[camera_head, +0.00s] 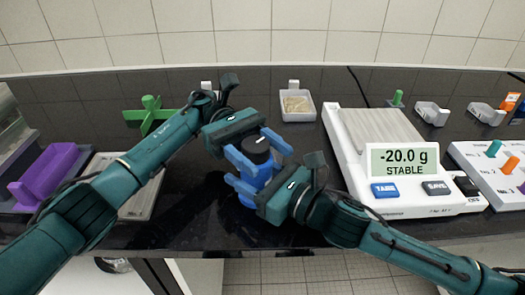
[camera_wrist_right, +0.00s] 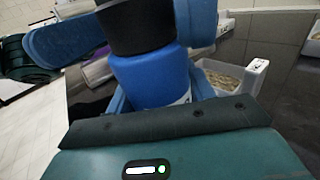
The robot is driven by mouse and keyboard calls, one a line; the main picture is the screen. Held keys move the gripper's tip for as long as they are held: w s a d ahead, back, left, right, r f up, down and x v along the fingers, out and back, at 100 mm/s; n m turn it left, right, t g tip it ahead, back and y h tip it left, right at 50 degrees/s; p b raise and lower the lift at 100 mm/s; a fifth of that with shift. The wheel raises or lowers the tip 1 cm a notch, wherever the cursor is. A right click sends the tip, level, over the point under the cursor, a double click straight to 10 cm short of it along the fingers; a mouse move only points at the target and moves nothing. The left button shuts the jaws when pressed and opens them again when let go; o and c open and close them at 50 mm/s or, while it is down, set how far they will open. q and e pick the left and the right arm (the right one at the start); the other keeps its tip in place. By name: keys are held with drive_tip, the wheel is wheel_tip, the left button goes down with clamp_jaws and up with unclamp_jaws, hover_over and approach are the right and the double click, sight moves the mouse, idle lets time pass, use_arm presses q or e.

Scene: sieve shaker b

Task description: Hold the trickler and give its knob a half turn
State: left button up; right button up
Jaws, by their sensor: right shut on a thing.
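The trickler has a blue body (camera_wrist_right: 150,78) and a black knob (camera_head: 256,147) on top. It stands upright near the middle front of the dark bench in the head view. My right gripper (camera_head: 254,184) is shut on the body from the front right, below the knob. My left gripper (camera_head: 259,152) comes from the upper left with its blue fingers spread on either side of the knob, and it looks open. In the right wrist view the left fingers (camera_wrist_right: 203,25) flank the black knob. The fingers hide part of the body, and whether the trickler's base touches the bench is hidden.
A white balance (camera_head: 350,150) reading -20.0 g stands to the right. A tray of grain-like material (camera_head: 297,104) is behind the trickler. A green part (camera_head: 150,112) and a purple holder (camera_head: 48,172) are at left. The bench's front edge is close below.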

sight(262, 149)
use_arm(q)
drive_tip(key=shift+o, duration=0.8)
drive_tip(key=shift+r, duration=0.1)
wheel_tip(262, 149, up, 10)
drive_tip(key=shift+f, duration=0.1)
drive_tip(key=w+a+f+n+t+h, duration=0.1)
drive_tip(key=a+f+n+t+h, duration=0.6)
drive_tip(key=a+f+n+t, duration=0.6)
drive_tip(key=d+r, duration=0.1)
drive_tip(key=d, duration=0.3)
drive_tip(key=d+r+m+t, duration=0.1)
drive_tip(key=d, duration=0.4)
drive_tip(key=d+r+m, duration=0.1)
drive_tip(key=d, duration=0.3)
drive_tip(key=shift+w+d+t, duration=0.25)
drive_tip(key=shift+d+t, duration=0.1)
drive_tip(key=shift+t, duration=0.05)
